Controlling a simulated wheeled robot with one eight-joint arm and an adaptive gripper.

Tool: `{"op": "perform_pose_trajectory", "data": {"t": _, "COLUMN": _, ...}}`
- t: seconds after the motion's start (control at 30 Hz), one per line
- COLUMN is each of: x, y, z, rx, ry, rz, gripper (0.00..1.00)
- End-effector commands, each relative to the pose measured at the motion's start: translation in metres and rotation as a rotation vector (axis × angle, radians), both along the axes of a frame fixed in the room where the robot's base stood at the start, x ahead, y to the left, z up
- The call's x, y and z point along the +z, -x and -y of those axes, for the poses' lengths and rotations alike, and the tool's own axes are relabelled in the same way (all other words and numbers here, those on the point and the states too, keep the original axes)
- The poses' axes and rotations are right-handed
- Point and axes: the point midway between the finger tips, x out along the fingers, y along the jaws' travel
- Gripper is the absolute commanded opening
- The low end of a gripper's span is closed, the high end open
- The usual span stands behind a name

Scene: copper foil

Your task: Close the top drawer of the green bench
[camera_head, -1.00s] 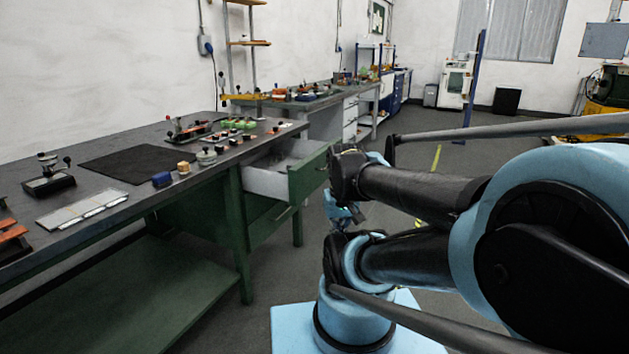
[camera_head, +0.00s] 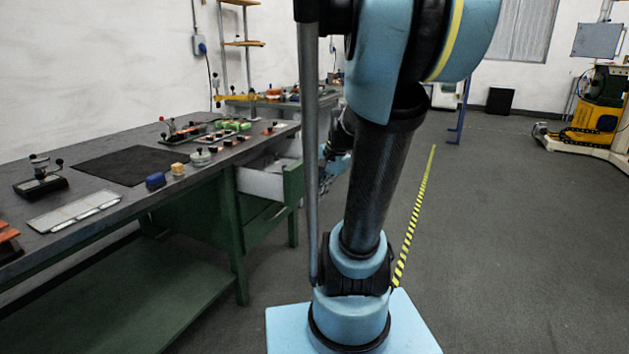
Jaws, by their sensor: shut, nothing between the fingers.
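The green bench (camera_head: 234,240) stands at the left with a dark worktop. Its top drawer (camera_head: 293,184) is pulled out to the right, with a green front and a pale side panel showing. Some small contents show inside it, too small to tell. My gripper (camera_head: 325,182) is just right of the drawer front, low behind my arm, and appears small and dark. It is shut and empty. I cannot tell whether it touches the drawer front. My arm hides part of the space right of the drawer.
Open floor (camera_head: 500,240) with a yellow-black strip (camera_head: 415,215) lies to the right. A yellow machine (camera_head: 597,115) stands at the far right.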

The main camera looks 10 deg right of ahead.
Motion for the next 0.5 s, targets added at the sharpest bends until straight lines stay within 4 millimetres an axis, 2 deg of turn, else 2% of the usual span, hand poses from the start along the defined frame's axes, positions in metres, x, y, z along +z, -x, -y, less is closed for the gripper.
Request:
{"op": "perform_pose_trajectory", "data": {"t": 0.03, "x": 0.003, "y": -0.015, "z": 0.004, "rx": -0.058, "ry": -0.031, "rz": -0.011, "gripper": 0.00}}
{"op": "perform_pose_trajectory", "data": {"t": 0.23, "x": 0.010, "y": -0.066, "z": 0.017, "rx": -0.298, "ry": -0.171, "rz": -0.064, "gripper": 0.00}}
{"op": "perform_pose_trajectory", "data": {"t": 0.5, "x": 0.010, "y": -0.136, "z": 0.048, "rx": -0.610, "ry": -0.365, "rz": -0.151, "gripper": 0.00}}
